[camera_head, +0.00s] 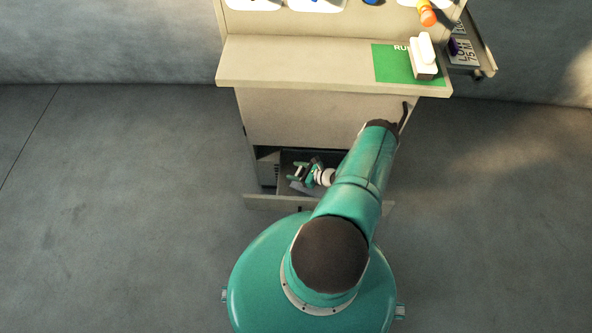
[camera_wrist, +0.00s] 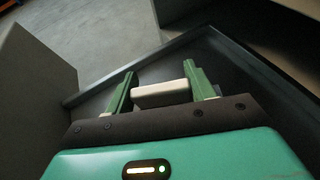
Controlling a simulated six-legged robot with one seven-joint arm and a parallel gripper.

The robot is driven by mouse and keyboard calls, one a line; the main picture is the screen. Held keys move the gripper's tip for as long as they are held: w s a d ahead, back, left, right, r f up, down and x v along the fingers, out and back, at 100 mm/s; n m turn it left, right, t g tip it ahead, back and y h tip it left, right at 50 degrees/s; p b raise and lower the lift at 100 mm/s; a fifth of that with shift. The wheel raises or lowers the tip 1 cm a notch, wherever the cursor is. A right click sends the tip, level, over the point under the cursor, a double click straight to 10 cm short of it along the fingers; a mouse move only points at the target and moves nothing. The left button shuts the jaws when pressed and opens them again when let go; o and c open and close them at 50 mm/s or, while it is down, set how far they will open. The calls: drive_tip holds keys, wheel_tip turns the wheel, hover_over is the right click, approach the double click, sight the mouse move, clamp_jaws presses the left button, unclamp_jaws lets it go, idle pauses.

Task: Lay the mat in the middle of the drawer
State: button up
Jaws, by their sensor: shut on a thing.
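My gripper (camera_head: 301,173) is low over the open drawer (camera_head: 268,201) under the bench. In the wrist view, its two green fingers (camera_wrist: 160,72) are shut on a pale, block-like piece (camera_wrist: 162,94). I cannot tell whether this piece is the mat. The drawer is pulled out, and its dark inside and raised rim (camera_wrist: 150,59) show around the fingers. A grey patch lies just below the gripper in the head view, too small to make out. My arm hides the right part of the drawer.
The beige bench top (camera_head: 300,62) overhangs the drawer. On it lies a green sheet (camera_head: 393,65) with white lettering, and a white block (camera_head: 423,55) stands on its right part. A side shelf (camera_head: 483,58) juts out at the right. Bare floor (camera_head: 120,200) lies left.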

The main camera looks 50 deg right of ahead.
drive_tip(key=o, duration=1)
drive_tip(key=shift+f, duration=0.15)
drive_tip(key=shift+s+r, duration=0.15)
drive_tip(key=shift+r, duration=0.05)
wheel_tip(320, 180, up, 4)
drive_tip(key=r, duration=0.1)
hover_over(319, 191)
drive_tip(key=w+d, duration=0.2)
drive_tip(key=d, duration=0.1)
drive_tip(key=shift+a+f, duration=0.1)
drive_tip(key=shift+f, duration=0.15)
